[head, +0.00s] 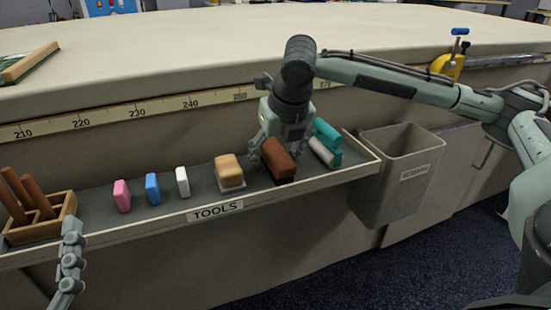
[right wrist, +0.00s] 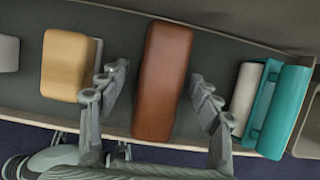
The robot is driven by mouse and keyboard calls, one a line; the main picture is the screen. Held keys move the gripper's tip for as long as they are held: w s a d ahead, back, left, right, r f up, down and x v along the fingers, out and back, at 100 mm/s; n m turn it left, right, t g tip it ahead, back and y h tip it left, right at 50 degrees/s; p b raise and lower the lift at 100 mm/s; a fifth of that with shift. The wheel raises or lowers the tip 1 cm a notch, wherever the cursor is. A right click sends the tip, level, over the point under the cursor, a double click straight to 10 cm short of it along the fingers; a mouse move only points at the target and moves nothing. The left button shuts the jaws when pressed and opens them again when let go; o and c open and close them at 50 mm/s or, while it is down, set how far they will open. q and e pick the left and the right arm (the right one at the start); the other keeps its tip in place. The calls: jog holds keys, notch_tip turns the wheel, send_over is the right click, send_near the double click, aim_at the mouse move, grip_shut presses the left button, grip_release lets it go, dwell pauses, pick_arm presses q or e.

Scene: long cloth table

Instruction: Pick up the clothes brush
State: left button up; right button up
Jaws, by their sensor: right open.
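The clothes brush looks to be the brown block (head: 279,161) with a dark underside, lying in the tool tray (head: 330,172) between a tan block and a teal roller. My right gripper (head: 277,149) is over it from above, open. In the right wrist view the brown brush (right wrist: 162,82) stands between the two spread fingers of the right gripper (right wrist: 160,80), with a gap on each side. The fingers hide part of the tray beside it. My left gripper (head: 73,232) shows only partly at the lower left, by the tray's front edge; its jaw opening is unclear.
The tan block (head: 228,170) on a pale base sits close left of the right gripper, and the teal roller (head: 327,135) close right. Pink (head: 121,195), blue (head: 152,188) and white (head: 182,181) pieces lie further left. A grey bin (head: 400,175) hangs beyond the tray's right end.

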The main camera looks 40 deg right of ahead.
aim_at(273, 147)
pick_arm(q)
jog(key=shift+r+p, duration=0.5)
jog(key=shift+r, duration=0.05)
pick_arm(e)
jog(key=shift+f, duration=0.2)
jog(key=shift+c, duration=0.4)
jog(key=c, duration=1.3)
jog(key=shift+o, duration=0.2)
jog(key=shift+b, duration=0.5)
notch_tip(273, 147, up, 4)
jog(key=shift+r+p, duration=0.25)
jog(key=shift+p, duration=0.35)
notch_tip(273, 147, up, 5)
jog(key=shift+r+p, duration=0.2)
jog(key=shift+p, duration=0.55)
pick_arm(q)
jog(key=a+f+g+y, duration=0.2)
jog(key=a+f+g, duration=0.1)
jog(key=f, duration=0.5)
jog(key=w+a+f+g+y, duration=0.1)
jog(key=a+f+g+y, duration=0.1)
jog(key=f, duration=0.5)
jog(key=shift+w+a+f+g+y, duration=0.2)
jog(key=shift+a+f+g+y, duration=0.25)
jog(key=shift+g, duration=0.65)
pick_arm(e)
jog(key=shift+r, duration=0.3)
pick_arm(q)
jog(key=shift+a+r, duration=0.1)
jog(key=shift+r, duration=0.05)
